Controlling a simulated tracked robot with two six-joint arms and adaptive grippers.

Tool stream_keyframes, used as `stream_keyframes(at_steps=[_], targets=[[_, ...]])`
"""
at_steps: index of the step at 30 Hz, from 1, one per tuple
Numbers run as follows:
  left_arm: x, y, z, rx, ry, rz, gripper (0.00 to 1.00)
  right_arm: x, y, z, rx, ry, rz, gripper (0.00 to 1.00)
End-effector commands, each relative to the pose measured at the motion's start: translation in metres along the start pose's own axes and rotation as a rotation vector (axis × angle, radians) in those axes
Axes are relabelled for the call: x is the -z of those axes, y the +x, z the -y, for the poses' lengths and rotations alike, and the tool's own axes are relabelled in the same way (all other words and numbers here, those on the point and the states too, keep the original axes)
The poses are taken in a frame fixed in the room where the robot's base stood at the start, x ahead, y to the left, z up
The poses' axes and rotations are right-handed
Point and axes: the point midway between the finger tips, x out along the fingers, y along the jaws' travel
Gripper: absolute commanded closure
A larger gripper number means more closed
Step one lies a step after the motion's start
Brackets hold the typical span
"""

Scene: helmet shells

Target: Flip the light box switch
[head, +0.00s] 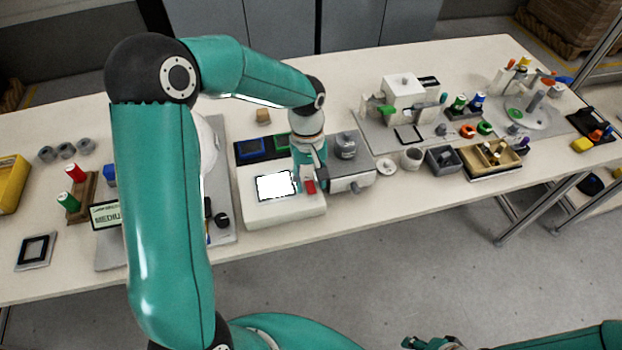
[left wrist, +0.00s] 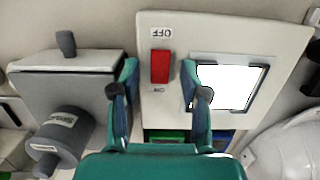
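The light box (head: 283,212) is a white case near the front edge of the table, with a bright white lit panel (head: 276,185). Its red switch (head: 310,187) is beside the panel; in the left wrist view the switch (left wrist: 160,66) sits between an OFF label and an ON label. My left gripper (head: 308,180) points down over the switch. In the left wrist view its fingers (left wrist: 159,72) are spread, one on each side of the switch, with clear gaps. Contact is not visible. My right gripper (head: 432,343) is at the bottom edge, partly cut off, its fingers unclear.
A grey device with a cylinder (head: 346,178) stands close beside the light box. Blue and green trays (head: 250,148) lie behind it. A white helmet shell (left wrist: 285,150) is near the box. Bins (head: 443,160) and fixtures fill the table's right side.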

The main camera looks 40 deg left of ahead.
Motion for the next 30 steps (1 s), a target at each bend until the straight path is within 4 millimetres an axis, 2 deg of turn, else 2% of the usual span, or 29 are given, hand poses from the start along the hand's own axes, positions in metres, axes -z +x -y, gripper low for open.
stream_keyframes(at_steps=[7,11,17,24,30], targets=[[0.000,-0.001,0.000,0.001,0.000,0.000,0.54,0.000,0.000,0.000,0.000,0.000,0.000,0.60],[0.000,-0.008,0.000,0.000,0.000,-0.001,0.54,0.000,-0.001,0.000,0.000,0.000,0.000,0.60],[0.000,-0.039,-0.001,-0.003,0.000,-0.003,0.54,0.000,-0.001,0.000,0.000,0.000,0.000,0.60],[0.000,-0.087,-0.001,-0.003,0.000,-0.003,0.54,0.000,0.000,0.000,0.000,0.000,0.000,0.60],[0.000,-0.112,-0.001,-0.001,0.000,-0.002,0.54,0.000,0.000,0.000,0.000,0.000,0.000,0.60]])
